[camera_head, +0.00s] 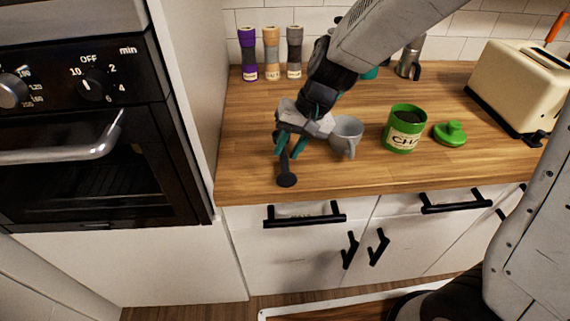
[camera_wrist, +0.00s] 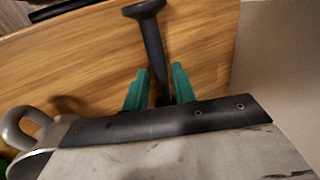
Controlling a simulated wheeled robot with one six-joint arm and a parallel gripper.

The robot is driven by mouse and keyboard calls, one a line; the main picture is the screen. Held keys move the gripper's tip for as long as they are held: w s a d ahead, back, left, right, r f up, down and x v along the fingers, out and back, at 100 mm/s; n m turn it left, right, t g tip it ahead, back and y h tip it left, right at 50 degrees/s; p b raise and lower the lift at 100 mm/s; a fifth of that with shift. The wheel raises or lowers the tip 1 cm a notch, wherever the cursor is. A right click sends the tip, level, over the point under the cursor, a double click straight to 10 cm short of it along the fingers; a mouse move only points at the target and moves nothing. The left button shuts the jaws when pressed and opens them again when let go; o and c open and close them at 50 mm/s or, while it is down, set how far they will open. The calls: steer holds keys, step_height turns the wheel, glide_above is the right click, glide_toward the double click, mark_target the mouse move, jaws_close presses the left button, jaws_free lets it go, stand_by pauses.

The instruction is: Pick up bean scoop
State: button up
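The black bean scoop (camera_head: 286,178) is at the front left of the wooden counter. Its round end points toward the front edge. My gripper (camera_head: 292,150) is over its handle, with teal fingers spread on either side. In the wrist view, the scoop (camera_wrist: 152,38) runs between the two fingertips of my gripper (camera_wrist: 160,75). The fingers look open, with the handle between them and narrow gaps beside it. The handle's far end is hidden behind my gripper.
A grey cup (camera_head: 346,134) stands close to the right of my gripper. A green canister (camera_head: 404,130) with dark contents and its green lid (camera_head: 450,133) are further right. A cream toaster (camera_head: 520,85) and several bottles (camera_head: 271,53) stand behind. The counter's front edge is near.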

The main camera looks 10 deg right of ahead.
steer(key=shift+a+f, duration=0.25)
steer(key=shift+f, duration=0.4)
jaws_close()
steer(key=shift+r, duration=0.1)
